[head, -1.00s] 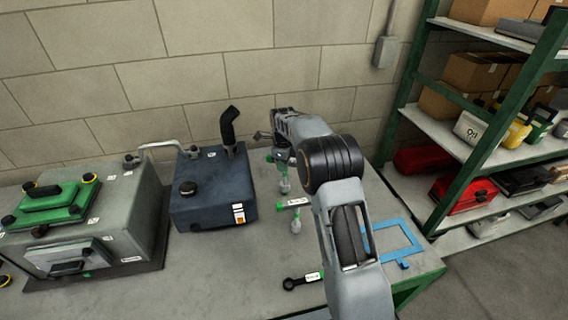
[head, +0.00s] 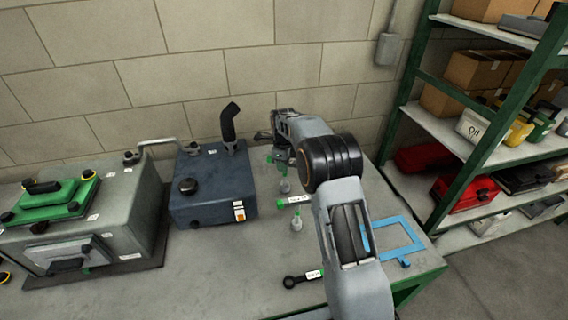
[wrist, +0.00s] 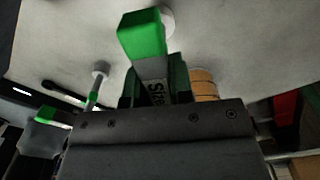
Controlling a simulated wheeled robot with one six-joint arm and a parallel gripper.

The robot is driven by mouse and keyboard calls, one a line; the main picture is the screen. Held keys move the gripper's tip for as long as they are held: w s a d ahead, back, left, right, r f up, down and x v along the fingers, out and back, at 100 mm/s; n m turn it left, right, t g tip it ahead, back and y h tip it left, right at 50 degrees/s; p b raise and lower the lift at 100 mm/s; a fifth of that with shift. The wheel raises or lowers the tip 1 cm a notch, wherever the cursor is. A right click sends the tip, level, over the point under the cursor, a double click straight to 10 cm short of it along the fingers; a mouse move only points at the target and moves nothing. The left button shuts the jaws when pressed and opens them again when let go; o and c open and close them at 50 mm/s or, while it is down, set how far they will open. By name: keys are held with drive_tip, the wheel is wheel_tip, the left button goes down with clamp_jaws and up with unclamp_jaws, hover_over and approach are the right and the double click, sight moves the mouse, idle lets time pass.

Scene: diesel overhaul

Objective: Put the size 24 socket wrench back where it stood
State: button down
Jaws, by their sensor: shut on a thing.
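My gripper (head: 280,153) is beyond my forearm at the back of the bench, partly hidden by my own arm. In the wrist view it is shut on a socket wrench with a green-ended bar (wrist: 144,36). Its label reads "Size", and the number is hidden by the jaws. Below the gripper in the head view the wrench's pale socket end (head: 285,186) points down; I cannot tell whether it touches the bench. A second green-banded socket wrench (head: 296,223) stands upright in front of it, its labelled bar level; it also shows in the wrist view (wrist: 97,82).
A dark blue tank (head: 205,195) with a black pipe stands close on the left, a grey engine block (head: 120,215) beyond it. A blue frame (head: 412,232) lies on the right. A green shelf rack (head: 450,170) stands further right.

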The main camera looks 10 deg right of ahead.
drive_tip(key=shift+f, duration=0.35)
drive_tip(key=shift+c, duration=1.9)
unclamp_jaws()
wheel_tip(320, 180, up, 9)
drive_tip(key=p, duration=0.6)
